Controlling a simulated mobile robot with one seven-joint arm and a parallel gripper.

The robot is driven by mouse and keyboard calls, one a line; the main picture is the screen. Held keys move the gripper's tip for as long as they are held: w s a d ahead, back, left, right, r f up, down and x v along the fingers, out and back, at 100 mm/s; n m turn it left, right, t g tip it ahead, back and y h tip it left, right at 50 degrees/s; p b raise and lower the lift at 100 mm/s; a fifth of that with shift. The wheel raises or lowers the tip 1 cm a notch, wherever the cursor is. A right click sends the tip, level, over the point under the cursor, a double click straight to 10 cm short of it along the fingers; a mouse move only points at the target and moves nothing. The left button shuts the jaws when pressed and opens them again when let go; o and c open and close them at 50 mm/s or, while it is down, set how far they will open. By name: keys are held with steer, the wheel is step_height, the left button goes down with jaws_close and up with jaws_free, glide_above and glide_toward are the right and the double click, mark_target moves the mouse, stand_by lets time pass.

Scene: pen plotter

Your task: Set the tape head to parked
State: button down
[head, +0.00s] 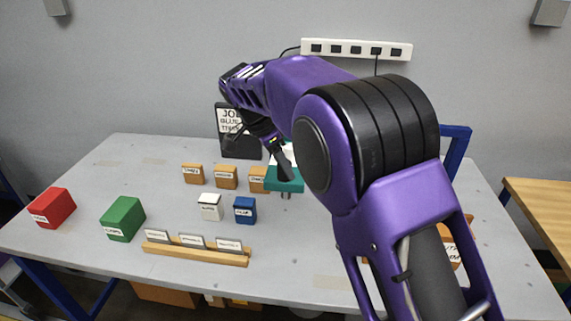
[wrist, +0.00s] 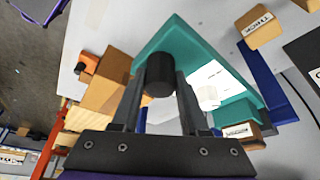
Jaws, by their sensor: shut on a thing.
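A teal machine (head: 286,186) with a white sheet on it stands near the middle of the table, partly hidden behind my arm. In the wrist view its teal body (wrist: 225,72) frames the white area (wrist: 210,85). A black cylindrical knob (wrist: 159,76) stands at the machine, between my fingers. My gripper (wrist: 160,92) is shut on this knob; in the head view my gripper (head: 284,168) is at the machine's left part. No label marks the tape head, and I cannot tell whether the knob is part of it. No parked mark is readable.
Orange boxes (head: 226,177) stand left of the machine. White (head: 210,207) and blue (head: 245,210) boxes are in front, with a wooden card rack (head: 195,255) nearer. Green (head: 123,218) and red (head: 53,207) boxes are at left. A black sign (head: 240,145) stands behind.

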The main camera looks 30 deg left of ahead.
steer(key=shift+s+a, duration=0.1)
steer(key=shift+a, duration=0.1)
steer(key=shift+c, duration=2.2)
jaws_free()
steer(key=shift+a, duration=0.15)
steer(key=shift+r, duration=0.1)
steer(key=p+v, duration=0.2)
steer(key=v, duration=1.5)
steer(key=shift+s+r, duration=0.1)
steer(key=shift+s, duration=0.05)
